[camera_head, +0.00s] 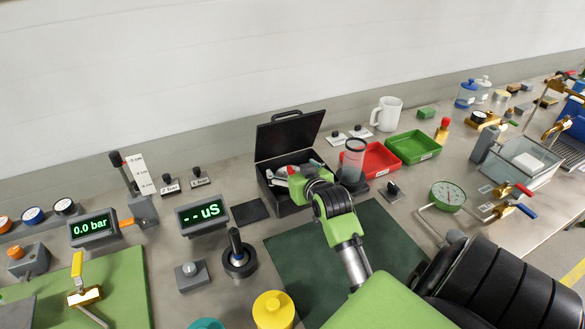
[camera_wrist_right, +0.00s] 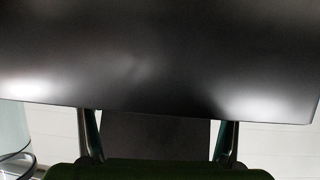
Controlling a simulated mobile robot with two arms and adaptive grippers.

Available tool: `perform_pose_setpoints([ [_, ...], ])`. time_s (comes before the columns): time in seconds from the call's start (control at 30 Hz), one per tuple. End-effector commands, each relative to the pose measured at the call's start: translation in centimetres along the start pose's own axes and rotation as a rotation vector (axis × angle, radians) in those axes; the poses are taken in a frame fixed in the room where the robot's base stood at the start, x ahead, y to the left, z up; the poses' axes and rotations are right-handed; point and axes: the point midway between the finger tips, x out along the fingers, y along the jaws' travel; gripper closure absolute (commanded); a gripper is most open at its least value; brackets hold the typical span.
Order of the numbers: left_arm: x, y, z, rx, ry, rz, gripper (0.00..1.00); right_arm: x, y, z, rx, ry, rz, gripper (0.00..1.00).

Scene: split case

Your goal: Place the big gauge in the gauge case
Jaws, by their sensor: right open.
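The black gauge case (camera_head: 262,182) stands open near the wall, with its lid (camera_head: 290,135) raised. My right gripper (camera_head: 290,178) is at the case opening, its fingers over or inside it. Its fingers are open and apart in the wrist view (camera_wrist_right: 158,145), where a large black surface (camera_wrist_right: 160,55) fills the upper part. I cannot tell whether anything is between the fingers. Pale and red parts show at the case opening, too small to make out. My left gripper is not in view.
A dark green mat (camera_head: 290,250) lies in front of the case. A clear cylinder (camera_head: 353,160), red tray (camera_head: 378,155) and green tray (camera_head: 413,147) stand right of it. Digital displays (camera_head: 203,213) and a black joystick-like tool (camera_head: 238,255) stand left.

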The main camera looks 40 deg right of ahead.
Motion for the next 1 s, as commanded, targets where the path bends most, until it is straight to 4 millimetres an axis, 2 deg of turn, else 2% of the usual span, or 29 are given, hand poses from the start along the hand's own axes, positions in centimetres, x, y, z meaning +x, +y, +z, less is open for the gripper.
perform_pose_setpoints([
  [0.17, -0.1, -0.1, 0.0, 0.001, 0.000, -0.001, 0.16, -0.1, 0.0, -0.4, 0.000, 0.001, 0.000, 0.18],
  [0.27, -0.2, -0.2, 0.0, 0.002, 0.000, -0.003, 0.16, -0.6, 0.0, -1.5, 0.000, 0.005, 0.000, 0.18],
  [0.7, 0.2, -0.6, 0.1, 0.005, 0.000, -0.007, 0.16, -9.1, 0.0, -1.1, -0.001, 0.000, 0.000, 0.18],
  [0.83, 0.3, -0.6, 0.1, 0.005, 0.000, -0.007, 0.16, -11.0, 0.0, -1.1, 0.000, 0.001, 0.001, 0.18],
  [1.0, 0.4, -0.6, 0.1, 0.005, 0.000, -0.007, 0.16, -12.3, 0.0, -1.1, 0.001, 0.000, 0.000, 0.18],
])
